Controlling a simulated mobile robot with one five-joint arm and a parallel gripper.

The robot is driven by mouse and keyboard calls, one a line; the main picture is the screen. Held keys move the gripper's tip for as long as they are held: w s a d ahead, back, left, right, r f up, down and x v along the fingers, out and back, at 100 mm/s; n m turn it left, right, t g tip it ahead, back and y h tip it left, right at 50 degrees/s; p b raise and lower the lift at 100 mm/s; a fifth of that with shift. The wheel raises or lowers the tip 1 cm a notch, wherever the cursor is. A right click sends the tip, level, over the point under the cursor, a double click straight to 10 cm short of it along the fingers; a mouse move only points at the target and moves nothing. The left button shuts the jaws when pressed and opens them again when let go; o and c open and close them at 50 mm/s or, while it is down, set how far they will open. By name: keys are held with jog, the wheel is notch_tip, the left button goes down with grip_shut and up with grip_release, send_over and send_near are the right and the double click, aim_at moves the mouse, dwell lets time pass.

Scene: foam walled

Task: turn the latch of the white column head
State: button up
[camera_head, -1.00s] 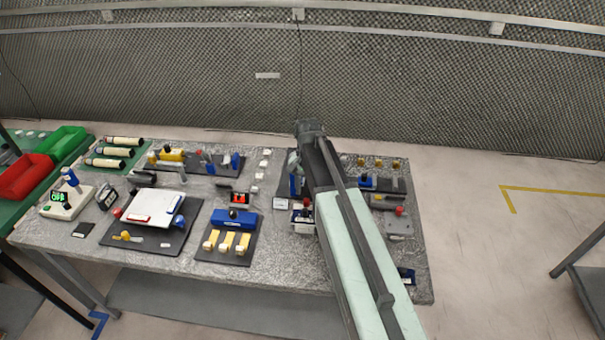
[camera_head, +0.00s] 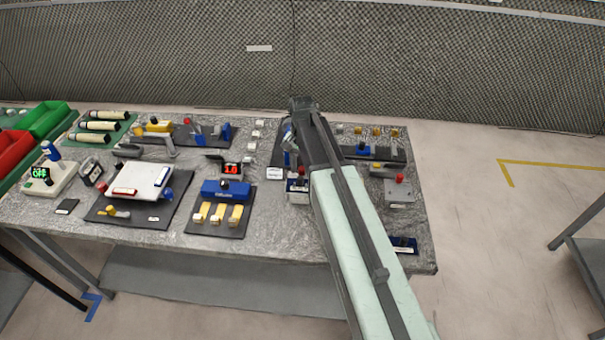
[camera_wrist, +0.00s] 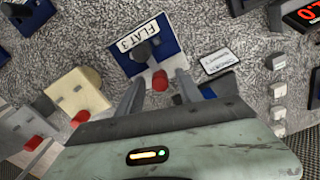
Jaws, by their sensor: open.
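My gripper is open. A small red knob (camera_wrist: 160,83) shows between its two fingers; I cannot tell whether they touch it. I cannot tell for sure which part is the white column head or its latch.
A cream block (camera_wrist: 76,92) with a red knob is left in the wrist view. A blue unit (camera_head: 225,188) with yellow keys, a red display (camera_head: 231,169) and a white plate (camera_head: 140,180) crowd the bench left of my arm.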

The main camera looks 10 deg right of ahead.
grip_shut()
jog(key=shift+d, duration=0.25)
jog(key=shift+a, duration=0.15)
jog(key=shift+a+n, duration=0.1)
jog(key=shift+n, duration=1.3)
jog(key=n, duration=0.6)
jog(key=shift+s, duration=0.1)
jog(key=n, duration=0.4)
jog(key=shift+a+n, duration=0.1)
jog(key=shift+n, duration=2.4)
